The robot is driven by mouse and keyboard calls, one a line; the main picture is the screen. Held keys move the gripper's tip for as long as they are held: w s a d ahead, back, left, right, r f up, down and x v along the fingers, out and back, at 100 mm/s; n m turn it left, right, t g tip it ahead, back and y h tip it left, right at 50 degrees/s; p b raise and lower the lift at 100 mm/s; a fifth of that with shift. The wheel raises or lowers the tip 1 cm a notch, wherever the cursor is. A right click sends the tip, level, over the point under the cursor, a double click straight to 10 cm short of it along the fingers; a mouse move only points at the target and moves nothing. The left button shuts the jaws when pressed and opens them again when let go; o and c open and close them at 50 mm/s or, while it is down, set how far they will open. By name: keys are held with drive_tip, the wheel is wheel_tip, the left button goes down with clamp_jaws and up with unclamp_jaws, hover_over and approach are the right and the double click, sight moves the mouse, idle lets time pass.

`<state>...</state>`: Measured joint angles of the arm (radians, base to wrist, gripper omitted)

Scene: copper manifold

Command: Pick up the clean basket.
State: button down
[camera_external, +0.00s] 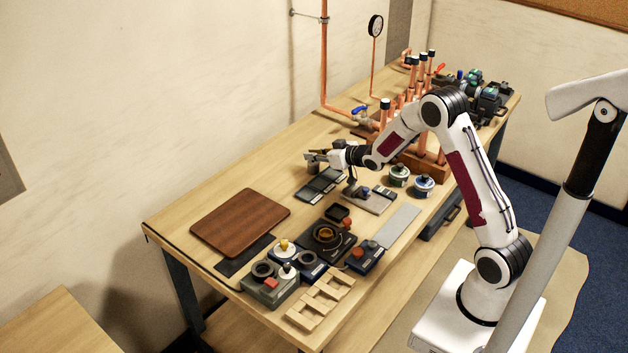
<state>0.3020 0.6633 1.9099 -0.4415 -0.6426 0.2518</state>
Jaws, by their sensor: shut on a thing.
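My gripper (318,157) is at the end of the arm, over the back middle of the wooden bench, pointing left. It is shut on a small grey thing (312,167), which shows at the fingertips. The thing is too small here to tell for sure whether it is the clean basket. It is partly hidden by the fingers. I cannot tell whether its underside touches the bench.
A dark flat tray (318,185) lies just below my gripper. A brown board (240,220) lies to the left. Several small fixtures and a wooden rack (320,302) crowd the front. Copper pipes (418,75) stand at the back right. Two round tins (424,184) sit under my arm.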

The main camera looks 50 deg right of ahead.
drive_tip(key=shift+r, duration=4.95)
